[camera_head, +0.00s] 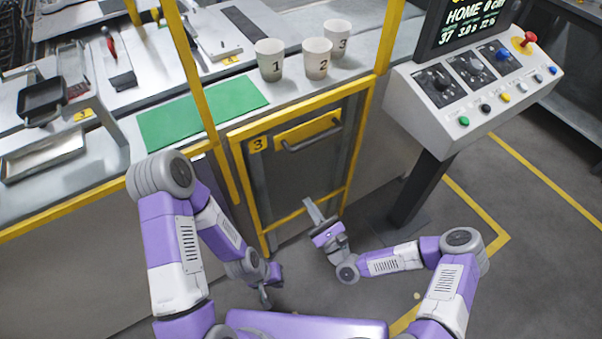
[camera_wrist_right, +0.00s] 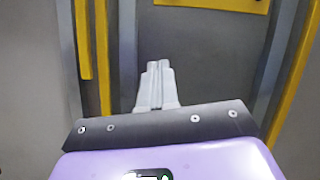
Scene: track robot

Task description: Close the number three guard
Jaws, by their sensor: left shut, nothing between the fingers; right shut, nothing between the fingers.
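The number three guard (camera_head: 297,178) is a dark panel in a yellow frame below the counter, with a yellow "3" tag (camera_head: 258,144) and a grey bar handle (camera_head: 312,136) on a yellow plate. In the head view the panel fills its frame, though I cannot tell whether it sits fully flush. My right gripper (camera_head: 314,209) is shut and empty in front of the guard's lower part, below the handle. The right wrist view shows its closed fingers (camera_wrist_right: 158,82) against the grey panel. My left gripper (camera_head: 264,297) is shut and empty, low to the left, apart from the guard.
A control console (camera_head: 470,95) on a post stands to the right. Three numbered cups (camera_head: 317,58) and a green mat (camera_head: 202,112) are on the counter above. Yellow posts (camera_head: 388,38) rise at the guard's sides. Floor at the right is clear.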

